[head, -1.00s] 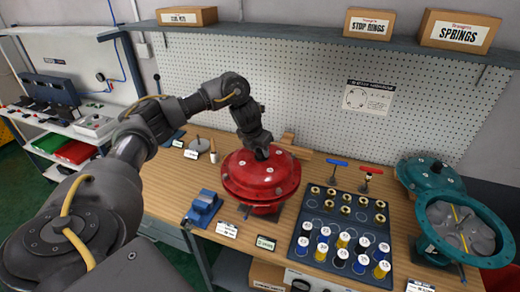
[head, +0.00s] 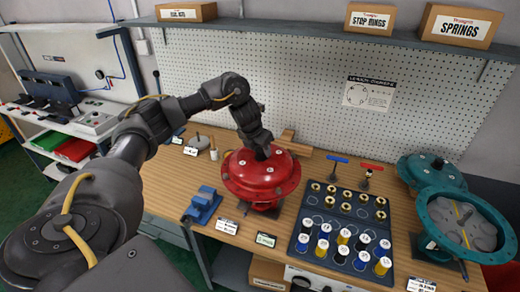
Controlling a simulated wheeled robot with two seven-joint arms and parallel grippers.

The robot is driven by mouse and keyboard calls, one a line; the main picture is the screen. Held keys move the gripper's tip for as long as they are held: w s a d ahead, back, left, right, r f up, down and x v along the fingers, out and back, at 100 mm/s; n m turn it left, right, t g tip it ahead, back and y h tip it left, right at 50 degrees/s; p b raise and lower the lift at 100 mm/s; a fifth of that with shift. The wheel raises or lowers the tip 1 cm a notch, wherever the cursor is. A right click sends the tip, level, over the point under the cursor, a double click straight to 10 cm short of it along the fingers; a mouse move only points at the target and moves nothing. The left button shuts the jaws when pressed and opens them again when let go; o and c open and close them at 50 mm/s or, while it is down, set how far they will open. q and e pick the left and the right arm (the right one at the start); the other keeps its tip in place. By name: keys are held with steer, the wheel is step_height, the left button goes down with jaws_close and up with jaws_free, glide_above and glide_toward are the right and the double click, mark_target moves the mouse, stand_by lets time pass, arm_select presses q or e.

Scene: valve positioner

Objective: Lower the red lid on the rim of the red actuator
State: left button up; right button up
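The red lid (head: 244,172) is a round dome with bolts on its top, lying level over the red actuator (head: 264,207) on the bench. Its wide flange hides most of the actuator and the rim, so I cannot tell whether a small gap remains between them. My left gripper (head: 262,153) points down at the middle of the lid and looks shut on its dark central knob, which the fingers mostly hide. My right gripper is out of view.
A blue vise (head: 202,205) stands left of the actuator. A dark tray (head: 312,205) of springs and rings is to its right, with blue- and red-handled tools behind. An open teal actuator (head: 462,225) stands far right.

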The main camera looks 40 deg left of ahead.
arm_select(q)
steer(key=o, duration=0.3)
steer(key=shift+s, duration=0.1)
steer(key=shift+s+f, duration=0.1)
steer(key=shift+f, duration=0.1)
steer(key=shift+p+v, duration=1.05)
steer(key=shift+v, duration=4.45)
